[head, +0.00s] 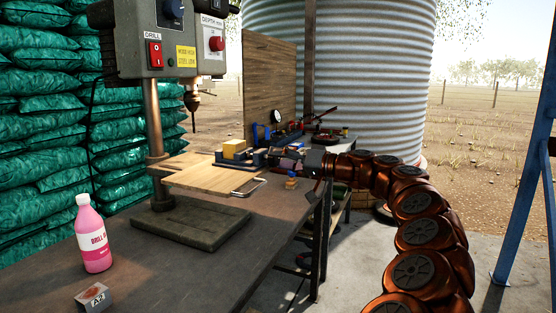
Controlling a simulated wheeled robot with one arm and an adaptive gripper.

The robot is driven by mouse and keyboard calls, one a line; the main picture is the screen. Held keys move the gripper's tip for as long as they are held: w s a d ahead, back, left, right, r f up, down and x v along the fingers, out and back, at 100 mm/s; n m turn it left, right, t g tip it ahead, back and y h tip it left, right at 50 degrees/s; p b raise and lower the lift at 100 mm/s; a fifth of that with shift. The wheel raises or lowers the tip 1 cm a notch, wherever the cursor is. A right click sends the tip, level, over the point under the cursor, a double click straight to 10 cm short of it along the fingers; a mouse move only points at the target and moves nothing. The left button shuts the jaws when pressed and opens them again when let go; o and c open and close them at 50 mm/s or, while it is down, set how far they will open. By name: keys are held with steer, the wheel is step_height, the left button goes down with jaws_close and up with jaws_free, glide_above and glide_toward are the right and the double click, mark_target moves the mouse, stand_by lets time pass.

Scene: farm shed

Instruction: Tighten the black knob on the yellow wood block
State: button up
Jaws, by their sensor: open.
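The yellow wood block (234,147) sits on the drill press table, held at a dark blue vise (259,157). The black knob is too small and dark to make out for sure at this distance. My gripper (286,164) is open at the end of my copper-coloured arm, just right of the vise and block. Its fingers are small and partly lost against the dark vise, so I cannot tell whether they touch anything.
The drill press (155,110) stands left, its bit above the wooden board (205,173). A pink bottle (91,235) and a small A2 box (95,297) stand on the bench (170,275). A metal clamp handle (249,188) juts out below my gripper.

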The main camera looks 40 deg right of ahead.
steer(key=b+v, duration=0.1)
steer(key=v, duration=0.8)
steer(key=shift+b, duration=0.3)
